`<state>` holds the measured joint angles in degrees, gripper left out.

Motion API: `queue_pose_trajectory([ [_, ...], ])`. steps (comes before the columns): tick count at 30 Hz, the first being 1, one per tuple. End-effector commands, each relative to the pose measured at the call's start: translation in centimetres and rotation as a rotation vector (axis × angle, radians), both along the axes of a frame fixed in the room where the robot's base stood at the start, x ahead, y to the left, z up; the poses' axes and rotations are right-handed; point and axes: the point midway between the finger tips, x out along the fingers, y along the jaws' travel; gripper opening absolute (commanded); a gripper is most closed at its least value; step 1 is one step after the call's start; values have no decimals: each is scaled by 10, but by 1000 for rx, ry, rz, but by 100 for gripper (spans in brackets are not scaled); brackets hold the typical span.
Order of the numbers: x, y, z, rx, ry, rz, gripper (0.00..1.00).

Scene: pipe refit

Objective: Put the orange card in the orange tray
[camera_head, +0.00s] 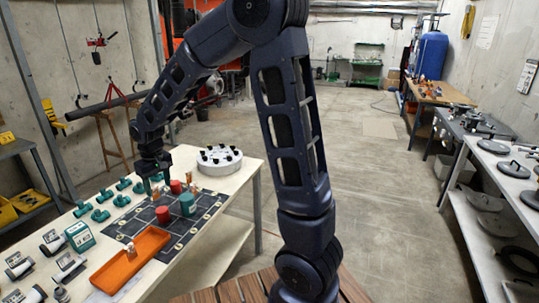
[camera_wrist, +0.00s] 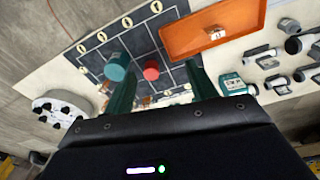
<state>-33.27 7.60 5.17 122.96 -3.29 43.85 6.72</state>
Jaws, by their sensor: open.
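The orange tray (camera_head: 118,272) lies on the near part of the light table, beside a dark gridded board. One small pale and copper-coloured piece (camera_head: 131,251) is in it. The wrist view also shows the orange tray (camera_wrist: 185,40) at the top. I cannot make out an orange card in either view. My gripper (camera_head: 152,183) is low over the far end of the board, beyond the tray. Its two green fingers stand apart in the wrist view (camera_wrist: 161,78), and I see nothing held between them. Small copper-coloured pieces near the fingers are partly hidden.
The dark board (camera_head: 180,236) carries a teal cylinder (camera_head: 188,204) and red cylinders (camera_head: 162,214). A round white holder with black knobs (camera_head: 219,159) stands at the far right of the table. Green fittings (camera_head: 101,215), a teal box (camera_head: 79,236) and metal fittings crowd the left.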

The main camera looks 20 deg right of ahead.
Motion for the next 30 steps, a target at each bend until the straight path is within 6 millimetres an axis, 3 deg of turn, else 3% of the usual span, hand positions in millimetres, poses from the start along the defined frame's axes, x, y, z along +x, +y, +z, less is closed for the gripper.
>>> queue_pose_trajectory([
  [1,0,-19,14,8,-14,-27,57],
  [6,-6,-77,50,25,-50,-107,57],
  [15,-39,-171,100,51,-116,-244,57],
  [24,-92,-250,130,76,-181,-383,57],
  [30,-134,-291,139,90,-227,-471,57],
])
